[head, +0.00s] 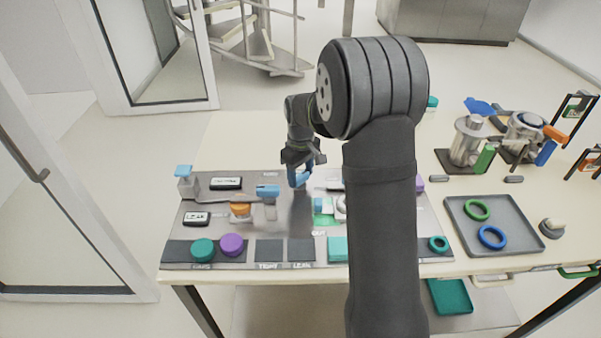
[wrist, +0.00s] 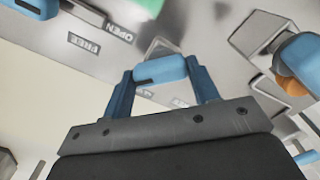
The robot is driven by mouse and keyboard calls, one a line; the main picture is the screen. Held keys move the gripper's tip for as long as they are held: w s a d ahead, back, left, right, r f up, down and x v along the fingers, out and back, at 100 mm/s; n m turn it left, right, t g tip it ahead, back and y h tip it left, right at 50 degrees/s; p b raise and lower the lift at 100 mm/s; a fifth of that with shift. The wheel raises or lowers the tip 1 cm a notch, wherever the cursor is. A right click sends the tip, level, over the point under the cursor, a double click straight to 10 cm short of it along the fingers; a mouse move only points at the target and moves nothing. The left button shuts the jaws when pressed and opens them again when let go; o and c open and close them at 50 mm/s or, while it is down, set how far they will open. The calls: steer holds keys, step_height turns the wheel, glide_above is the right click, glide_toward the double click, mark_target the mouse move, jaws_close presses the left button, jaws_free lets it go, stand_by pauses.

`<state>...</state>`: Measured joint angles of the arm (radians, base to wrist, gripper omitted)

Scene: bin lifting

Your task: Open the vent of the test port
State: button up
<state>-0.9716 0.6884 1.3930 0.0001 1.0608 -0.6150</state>
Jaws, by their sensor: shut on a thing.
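My gripper (wrist: 163,80) has its two blue fingers closed on a blue handle (wrist: 160,69) in the wrist view. One finger is at each end of the handle. In the head view my gripper (head: 299,178) is low over the back middle of the grey panel (head: 290,222). The handle cannot be told apart from the blue fingers there. Labels reading OPEN (wrist: 114,34) and FREE (wrist: 84,46) lie left of the handle in the wrist view. Which part is the test port's vent is not marked clearly.
A blue-topped fitting (head: 267,190) and an orange ring piece (head: 240,210) stand left of my gripper. Teal (head: 203,250) and purple (head: 232,244) caps sit at the panel's front left. A grey tray (head: 468,246) with rings lies to the right. My arm hides part of the panel.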

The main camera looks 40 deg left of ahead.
mark_target(301, 176)
steer(key=m, duration=0.4)
steer(key=shift+m, duration=2.5)
steer(key=o, duration=1)
steer(key=shift+d, duration=0.1)
steer(key=shift+r, duration=0.1)
step_height(301, 176, up, 17)
steer(key=shift+r, duration=0.15)
step_height(301, 176, down, 18)
steer(key=shift+r, duration=0.25)
